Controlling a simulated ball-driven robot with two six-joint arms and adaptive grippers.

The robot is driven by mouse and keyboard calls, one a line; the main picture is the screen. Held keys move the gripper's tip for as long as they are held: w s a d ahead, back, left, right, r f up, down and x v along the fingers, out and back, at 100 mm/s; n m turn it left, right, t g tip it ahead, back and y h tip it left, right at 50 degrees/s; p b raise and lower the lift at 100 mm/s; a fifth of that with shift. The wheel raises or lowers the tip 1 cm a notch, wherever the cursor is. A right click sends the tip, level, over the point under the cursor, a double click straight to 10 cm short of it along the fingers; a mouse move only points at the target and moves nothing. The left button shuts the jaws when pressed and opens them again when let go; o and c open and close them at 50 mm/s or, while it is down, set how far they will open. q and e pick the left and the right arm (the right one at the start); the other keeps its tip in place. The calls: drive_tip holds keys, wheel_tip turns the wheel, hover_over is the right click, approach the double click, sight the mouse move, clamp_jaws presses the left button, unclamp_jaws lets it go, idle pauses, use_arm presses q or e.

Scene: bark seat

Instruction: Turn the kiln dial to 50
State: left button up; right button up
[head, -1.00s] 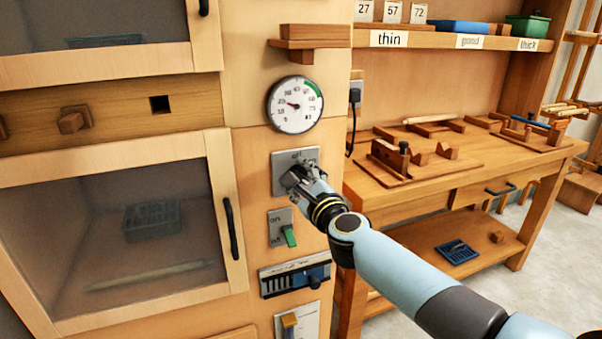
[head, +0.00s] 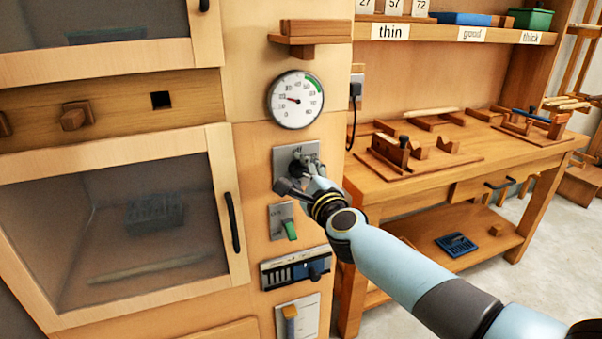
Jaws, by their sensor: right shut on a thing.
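The kiln dial sits on a grey plate (head: 283,155) on the wooden kiln front, below the gauge. My right gripper (head: 299,170) is at the plate, shut on the dial's knob, which its fingers mostly hide. I cannot read the dial's setting. The round white gauge (head: 296,100) above has a green arc at its upper right, and its needle points to the left. My left gripper is not in view.
Below the plate are a green switch (head: 290,230), a blue slider panel (head: 297,271) and another lever plate (head: 297,318). A small wooden shelf (head: 310,38) juts out above the gauge. A workbench (head: 420,190) stands at the right.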

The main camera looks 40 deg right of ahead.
drive_tip(key=o, duration=1.1)
drive_tip(key=shift+o, duration=0.2)
drive_tip(key=shift+s+a, duration=0.1)
drive_tip(key=shift+s, duration=0.1)
drive_tip(key=v, duration=1.1)
drive_tip(key=shift+s, duration=0.3)
drive_tip(key=shift+f, duration=0.1)
